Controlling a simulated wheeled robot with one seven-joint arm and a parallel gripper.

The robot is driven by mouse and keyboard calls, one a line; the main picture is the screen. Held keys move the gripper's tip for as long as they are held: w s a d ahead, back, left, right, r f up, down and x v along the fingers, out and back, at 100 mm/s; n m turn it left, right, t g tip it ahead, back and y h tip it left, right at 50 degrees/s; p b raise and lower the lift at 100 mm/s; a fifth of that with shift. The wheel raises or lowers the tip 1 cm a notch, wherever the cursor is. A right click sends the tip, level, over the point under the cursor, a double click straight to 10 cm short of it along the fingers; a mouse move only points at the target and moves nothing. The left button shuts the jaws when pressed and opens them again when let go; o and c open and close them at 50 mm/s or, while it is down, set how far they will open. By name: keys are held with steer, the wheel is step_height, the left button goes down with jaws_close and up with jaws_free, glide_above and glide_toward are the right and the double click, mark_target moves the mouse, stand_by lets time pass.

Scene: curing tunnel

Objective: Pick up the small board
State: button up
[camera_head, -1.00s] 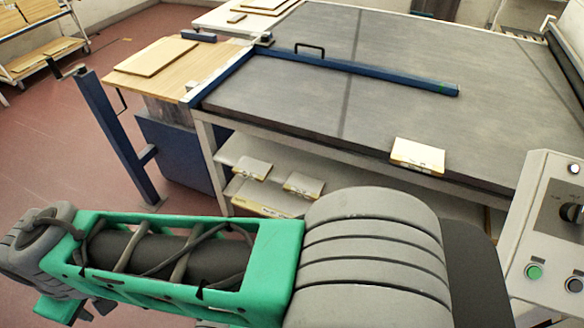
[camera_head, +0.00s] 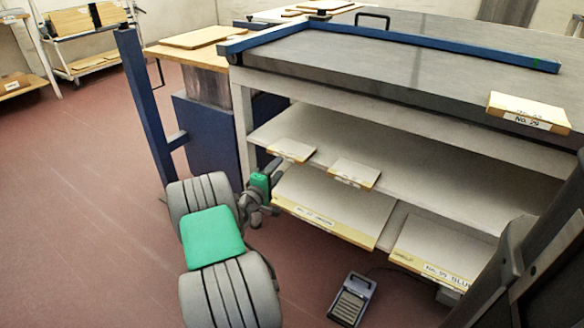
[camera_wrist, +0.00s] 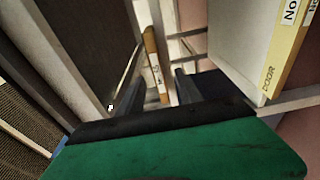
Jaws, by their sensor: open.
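Two small boards with pale tops and yellow labelled edges lie on the upper shelf under the table: a left one (camera_head: 291,150) and a right one (camera_head: 354,174). A third small board (camera_head: 528,112), marked No. 29, lies on the tabletop's near right corner. I cannot tell which is the task's board. My gripper (camera_head: 278,181) is at the shelf's left front, just below and in front of the left small board. In the wrist view, the open gripper (camera_wrist: 168,88) has a narrow yellow-edged board (camera_wrist: 154,65) end-on beyond its fingers, apparently not held.
Larger labelled boards (camera_head: 320,208) lie on the lower shelf. A larger board (camera_wrist: 285,55) also shows close at the right of the wrist view. A blue post (camera_head: 144,105) stands left, and a foot pedal (camera_head: 351,300) lies on the floor.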

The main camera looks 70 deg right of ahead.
mark_target(287, 159)
steer(key=d, duration=0.2)
steer(key=d+b, duration=0.1)
steer(key=d, duration=0.1)
steer(key=d+b, duration=0.1)
steer(key=d, duration=0.1)
steer(key=shift+s+d+r, duration=0.1)
steer(key=shift+s+d, duration=0.25)
steer(key=shift+d+r, duration=0.15)
steer(key=shift+d, duration=0.25)
steer(key=shift+w, duration=0.1)
steer(key=shift+c, duration=0.4)
jaws_close()
